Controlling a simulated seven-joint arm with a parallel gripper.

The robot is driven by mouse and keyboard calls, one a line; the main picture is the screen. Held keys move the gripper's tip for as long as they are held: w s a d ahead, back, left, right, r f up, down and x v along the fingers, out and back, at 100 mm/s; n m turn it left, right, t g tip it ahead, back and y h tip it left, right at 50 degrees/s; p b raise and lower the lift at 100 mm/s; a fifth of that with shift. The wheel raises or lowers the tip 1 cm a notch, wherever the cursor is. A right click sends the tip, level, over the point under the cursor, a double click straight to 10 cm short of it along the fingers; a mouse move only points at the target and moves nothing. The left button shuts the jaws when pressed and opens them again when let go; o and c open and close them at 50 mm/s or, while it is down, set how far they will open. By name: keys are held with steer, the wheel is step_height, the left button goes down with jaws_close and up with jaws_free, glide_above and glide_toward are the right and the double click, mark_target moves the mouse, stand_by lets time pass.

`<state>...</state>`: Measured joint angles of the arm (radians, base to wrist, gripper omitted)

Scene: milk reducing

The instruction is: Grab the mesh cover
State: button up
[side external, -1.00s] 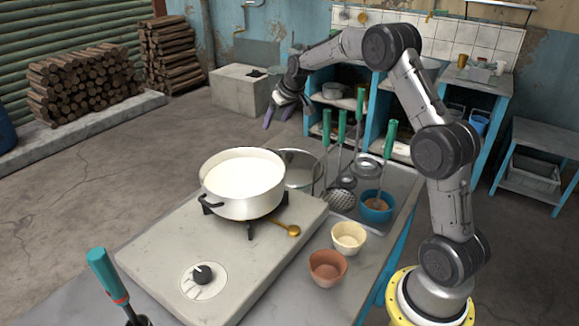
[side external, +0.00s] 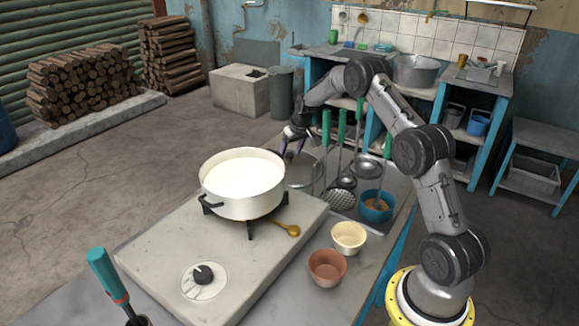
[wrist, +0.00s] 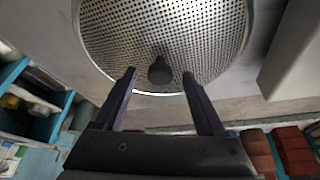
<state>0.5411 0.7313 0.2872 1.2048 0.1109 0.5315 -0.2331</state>
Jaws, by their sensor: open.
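The mesh cover (wrist: 120,32) is a round, perforated metal disc with a bright rim and a dark knob (wrist: 160,70) in the middle. In the side view the mesh cover (side external: 306,174) is behind and right of the white pot (side external: 240,196), which partly hides it. My gripper (wrist: 159,78) is open and empty, its two dark fingers pointing toward the cover with the knob appearing between the fingertips. In the side view my gripper (side external: 294,146) is at the cover's upper edge; I cannot tell whether the fingers touch anything.
The pot of milk stands on a burner on a stone slab (side external: 165,245). Green-handled utensils (side external: 342,128) stand close to the right of the cover. A blue bowl (side external: 375,206), a cream bowl (side external: 348,238) and a terracotta bowl (side external: 327,267) are nearer the front right.

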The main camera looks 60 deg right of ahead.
jaws_close()
steer(key=shift+r, duration=0.1)
stand_by(1.2)
